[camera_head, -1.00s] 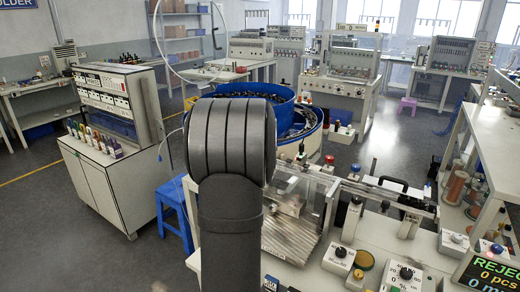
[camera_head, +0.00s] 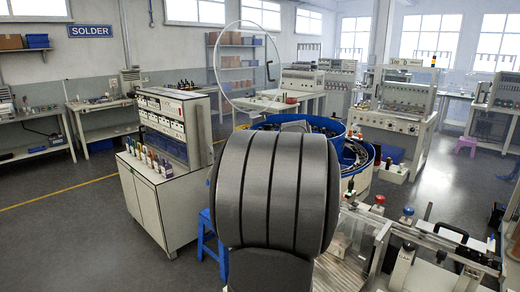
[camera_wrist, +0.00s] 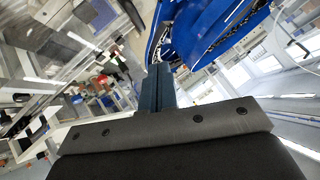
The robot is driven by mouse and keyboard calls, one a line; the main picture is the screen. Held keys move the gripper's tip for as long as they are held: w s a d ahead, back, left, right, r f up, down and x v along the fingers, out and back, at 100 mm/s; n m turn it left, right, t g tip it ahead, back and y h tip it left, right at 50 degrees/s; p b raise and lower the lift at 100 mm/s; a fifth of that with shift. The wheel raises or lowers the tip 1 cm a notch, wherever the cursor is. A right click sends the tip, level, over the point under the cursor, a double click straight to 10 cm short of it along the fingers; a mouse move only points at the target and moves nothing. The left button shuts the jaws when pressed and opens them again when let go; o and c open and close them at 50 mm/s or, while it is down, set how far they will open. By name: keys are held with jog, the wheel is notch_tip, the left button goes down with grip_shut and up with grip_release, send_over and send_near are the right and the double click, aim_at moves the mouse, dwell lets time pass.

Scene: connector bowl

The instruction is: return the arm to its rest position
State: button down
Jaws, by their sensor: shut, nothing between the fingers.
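My gripper (camera_wrist: 158,88) shows in the wrist view as two dark blue fingers, pressed together with nothing between them. Behind them is the blue bowl (camera_wrist: 205,28), whose curved wall fills the upper middle of that view. I cannot tell whether the fingers are clear of the bowl by much. In the head view my dark grey arm link stands large in the middle and hides my gripper. The blue bowl (camera_head: 300,122) shows partly behind that link.
A white machine bench with clear guards (camera_head: 360,240) stands at the lower right. A white cabinet (camera_head: 165,195) with several coloured tools on it stands to the left. A blue stool (camera_head: 210,240) is beside my arm. Grey floor (camera_head: 75,235) is free at the lower left.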

jog(key=x, duration=0.3)
jog(key=s+f+x, duration=0.1)
jog(key=x, duration=0.3)
jog(key=s+f+x, duration=0.1)
jog(key=x, duration=0.3)
jog(key=shift+w+d, duration=0.15)
jog(key=shift+d, duration=0.15)
jog(key=shift+w+a+f, duration=0.1)
jog(key=shift+f, duration=0.8)
